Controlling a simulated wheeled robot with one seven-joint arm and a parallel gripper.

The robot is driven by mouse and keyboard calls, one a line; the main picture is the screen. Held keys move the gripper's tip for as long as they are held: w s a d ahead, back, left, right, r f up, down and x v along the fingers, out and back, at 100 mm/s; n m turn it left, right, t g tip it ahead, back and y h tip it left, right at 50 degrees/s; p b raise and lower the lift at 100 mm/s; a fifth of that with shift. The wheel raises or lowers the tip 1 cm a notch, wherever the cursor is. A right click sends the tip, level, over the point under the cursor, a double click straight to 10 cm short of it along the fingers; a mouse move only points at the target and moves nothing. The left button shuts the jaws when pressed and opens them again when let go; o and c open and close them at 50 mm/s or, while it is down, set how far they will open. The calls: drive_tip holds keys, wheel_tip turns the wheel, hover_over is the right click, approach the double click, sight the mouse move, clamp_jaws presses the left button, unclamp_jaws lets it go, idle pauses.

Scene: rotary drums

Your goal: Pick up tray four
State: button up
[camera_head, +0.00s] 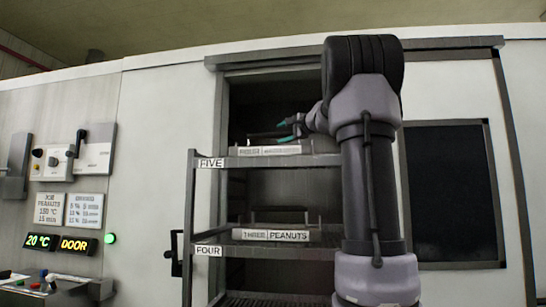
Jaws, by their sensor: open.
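A dark metal rack has a shelf marked FIVE (210,163) and below it a shelf marked FOUR (208,251). A tray (277,235) on the FOUR shelf has a front label that seems to read THREE PEANUTS. Another tray (266,151) is at the FIVE shelf, its label too small to read surely. My gripper (281,130), with teal fingertips, is open at this upper tray, just above its label. Whether the fingers touch its handle bar I cannot tell. My arm hides the rack's right side.
The rack stands before a dark opening in a pale wall. A dark window panel (446,193) is to the right. At left are a switch box (60,163), a display (57,243) reading 20 °C DOOR, a lit green lamp (110,239) and a control desk (60,289).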

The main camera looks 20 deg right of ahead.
sight(277, 134)
drive_tip(key=shift+w+a, duration=0.25)
drive_tip(key=shift+w, duration=0.65)
drive_tip(key=shift+w+a, duration=0.2)
drive_tip(key=shift+w, duration=0.7)
drive_tip(key=shift+w+a, duration=0.25)
drive_tip(key=shift+w, duration=0.65)
clamp_jaws()
